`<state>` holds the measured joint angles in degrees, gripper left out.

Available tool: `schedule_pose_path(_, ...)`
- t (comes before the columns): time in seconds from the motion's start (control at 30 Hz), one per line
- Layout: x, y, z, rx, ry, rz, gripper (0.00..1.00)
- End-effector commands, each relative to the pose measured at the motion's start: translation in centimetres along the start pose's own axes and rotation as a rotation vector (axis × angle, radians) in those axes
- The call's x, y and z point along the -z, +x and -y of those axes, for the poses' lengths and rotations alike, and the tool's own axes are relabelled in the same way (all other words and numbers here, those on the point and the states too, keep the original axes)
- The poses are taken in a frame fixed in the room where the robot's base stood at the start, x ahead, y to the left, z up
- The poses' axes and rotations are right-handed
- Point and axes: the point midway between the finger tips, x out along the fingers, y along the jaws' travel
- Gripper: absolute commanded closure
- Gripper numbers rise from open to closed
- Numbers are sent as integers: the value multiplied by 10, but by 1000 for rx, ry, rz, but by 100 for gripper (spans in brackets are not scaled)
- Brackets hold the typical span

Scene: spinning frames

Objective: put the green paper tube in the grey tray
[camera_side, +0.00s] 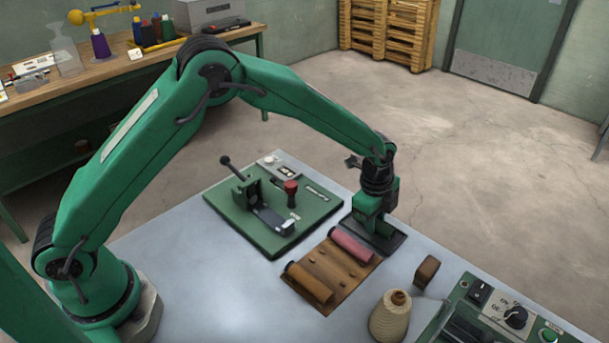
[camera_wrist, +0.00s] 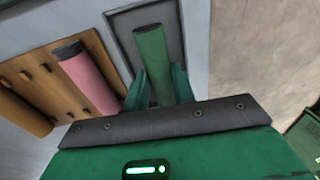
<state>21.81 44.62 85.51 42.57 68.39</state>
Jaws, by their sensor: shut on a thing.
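My gripper (camera_side: 373,228) is over the grey tray (camera_side: 397,246) at the table's far right edge. In the wrist view my gripper (camera_wrist: 159,90) is shut on the green paper tube (camera_wrist: 152,52), with one finger on each side of it. The tube points away from my gripper and lies across the tray (camera_wrist: 121,22) as seen from the wrist. I cannot tell whether the tube touches the tray floor. In the side view the tube cannot be made out behind my green gripper.
A wooden rack (camera_side: 332,267) beside the tray holds a pink tube (camera_side: 352,244) and a brown tube (camera_side: 310,283). Near it are a small brown block (camera_side: 427,271), a thread cone (camera_side: 390,316) and a control box (camera_side: 505,315). A green lever fixture (camera_side: 270,212) stands left of the rack.

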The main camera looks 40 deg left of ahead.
Motion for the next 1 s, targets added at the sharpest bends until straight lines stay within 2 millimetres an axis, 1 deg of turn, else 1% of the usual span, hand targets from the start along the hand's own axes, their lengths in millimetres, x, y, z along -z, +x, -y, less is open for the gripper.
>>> schedule_pose_path(0.1, 0, 5, -1, -1, 0, 0, 100)
schedule_pose_path(0.37, 0, 5, -1, 0, 0, 0, 100)
schedule_pose_path(0.4, 0, 5, -1, 0, 0, 0, 71)
schedule_pose_path(0.43, 0, 5, -1, 0, 0, 0, 66)
schedule_pose_path(0.77, 0, 4, 0, 0, 0, 0, 66)
schedule_pose_path(0.87, 0, 1, 0, 1, 0, 0, 66)
schedule_pose_path(1.0, 1, -8, 0, 3, 0, -1, 66)
